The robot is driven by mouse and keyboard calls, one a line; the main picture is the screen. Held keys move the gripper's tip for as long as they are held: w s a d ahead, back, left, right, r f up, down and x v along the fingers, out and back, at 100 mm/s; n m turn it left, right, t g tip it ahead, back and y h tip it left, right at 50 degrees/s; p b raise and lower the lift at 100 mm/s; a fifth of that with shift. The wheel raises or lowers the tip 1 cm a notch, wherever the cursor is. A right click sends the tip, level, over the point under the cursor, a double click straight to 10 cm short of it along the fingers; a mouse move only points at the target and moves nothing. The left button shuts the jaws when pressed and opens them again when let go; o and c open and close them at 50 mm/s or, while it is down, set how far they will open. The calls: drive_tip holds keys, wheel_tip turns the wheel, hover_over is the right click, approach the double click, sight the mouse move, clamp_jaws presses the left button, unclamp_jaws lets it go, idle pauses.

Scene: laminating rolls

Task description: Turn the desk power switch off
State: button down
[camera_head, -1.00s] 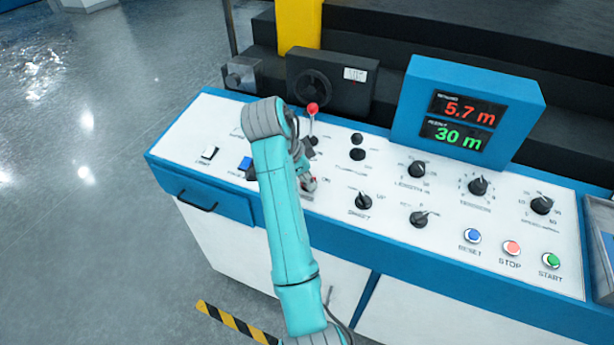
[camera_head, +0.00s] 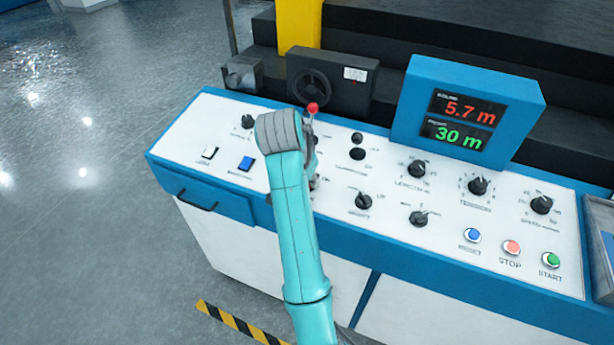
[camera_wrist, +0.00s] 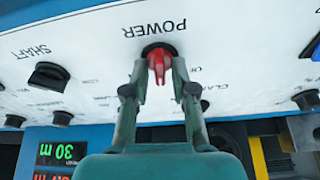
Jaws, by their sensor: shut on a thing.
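The desk power switch is a red rotary knob (camera_wrist: 158,60) on a dark round base, under the upside-down label POWER in the wrist view. My gripper (camera_wrist: 159,72) has one finger on each side of the knob and is shut on it. The knob's red handle points down in the wrist picture, between the fingers. In the head view my teal arm covers the switch and most of my gripper. The switch sits on the white top of the blue control desk (camera_head: 375,275).
Close by are a black SHAFT knob (camera_head: 363,202), a red-balled lever (camera_head: 312,108), a blue switch (camera_head: 246,163) and a white switch (camera_head: 209,152). A blue display (camera_head: 470,105) reads 5.7 m and 30 m. Reset, stop and start buttons (camera_head: 511,248) are at right.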

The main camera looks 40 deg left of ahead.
drive_tip(key=n, duration=0.3)
drive_tip(key=n+y, duration=0.1)
drive_tip(key=n, duration=0.1)
drive_tip(key=shift+d+f+n+g, duration=0.1)
drive_tip(key=shift+d+n+g, duration=0.05)
drive_tip(key=shift+n+g, duration=0.2)
drive_tip(key=n+g+y, duration=0.1)
drive_tip(key=n, duration=0.4)
idle(0.4)
drive_tip(key=c, duration=1.2)
unclamp_jaws()
drive_tip(key=shift+w, duration=0.1)
drive_tip(key=shift+m, duration=0.25)
